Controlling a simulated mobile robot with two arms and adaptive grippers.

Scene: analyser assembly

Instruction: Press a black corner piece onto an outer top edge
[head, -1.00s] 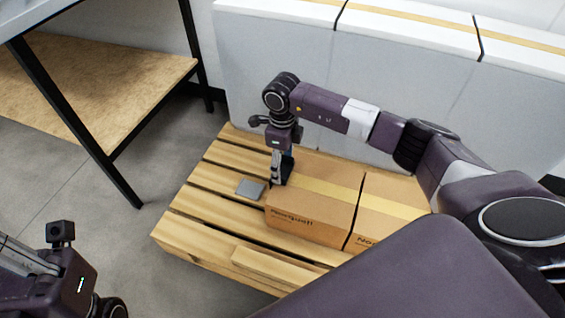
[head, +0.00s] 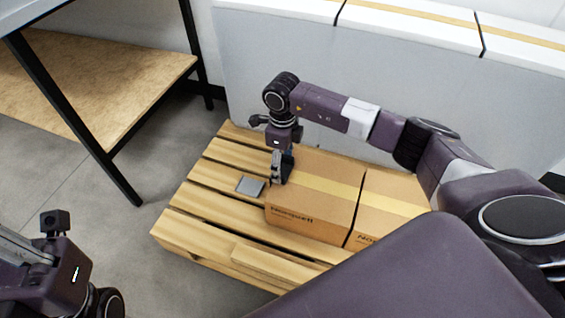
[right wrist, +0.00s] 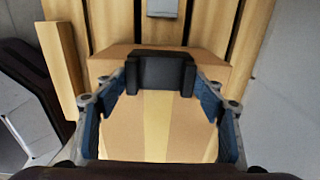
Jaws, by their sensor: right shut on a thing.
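In the head view the piece is mostly hidden by the fingers. The same box shows below the piece in the right wrist view (right wrist: 120,125). Of my left arm only the wrist shows at lower left; its fingers are out of view.
The boxes stand on a slatted wooden pallet (head: 190,228). A second taped box (head: 388,222) stands right of the first. A small grey plate (head: 250,185) lies on the slats left of the box. A black-legged table (head: 90,125) is at left, and a large pale block (head: 400,70) stands behind.

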